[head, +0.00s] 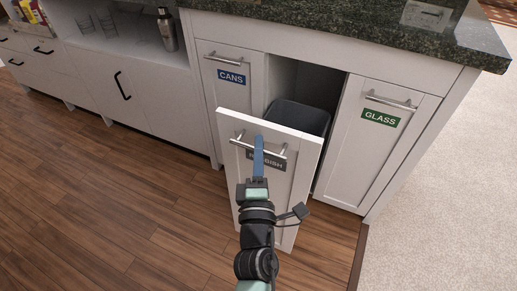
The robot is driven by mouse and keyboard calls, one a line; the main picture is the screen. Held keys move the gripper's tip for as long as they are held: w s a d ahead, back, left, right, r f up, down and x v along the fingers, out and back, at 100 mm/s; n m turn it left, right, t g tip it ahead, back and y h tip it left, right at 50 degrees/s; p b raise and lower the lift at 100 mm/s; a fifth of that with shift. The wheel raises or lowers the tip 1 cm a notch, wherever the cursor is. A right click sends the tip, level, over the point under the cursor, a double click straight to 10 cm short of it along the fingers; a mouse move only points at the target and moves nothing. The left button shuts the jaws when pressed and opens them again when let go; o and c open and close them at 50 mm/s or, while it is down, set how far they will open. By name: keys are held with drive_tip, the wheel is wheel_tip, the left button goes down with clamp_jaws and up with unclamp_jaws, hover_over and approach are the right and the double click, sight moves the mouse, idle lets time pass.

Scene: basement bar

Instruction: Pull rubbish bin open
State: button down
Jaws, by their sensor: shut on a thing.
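The rubbish bin front (302,169) is a white panel with a grey label, partly covered by my arm and ending in "ISH". It stands out from the cabinet, pulled partly open. A dark grey bin (302,117) shows behind it in the opening. The panel has a metal bar handle (281,153) near its top. My gripper (259,143) is shut on this handle, with its blue finger part over the bar. The exact finger contact is hard to see from above.
The "CANS" front (238,95) on the left and the "GLASS" front (378,140) on the right are closed. A dark granite counter (340,27) overhangs them. Wooden floor (120,200) lies clear on the left; pale carpet (450,190) is on the right.

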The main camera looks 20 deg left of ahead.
drive_tip(key=shift+w, duration=0.15)
drive_tip(key=c, duration=0.9)
unclamp_jaws()
drive_tip(key=v, duration=1.3)
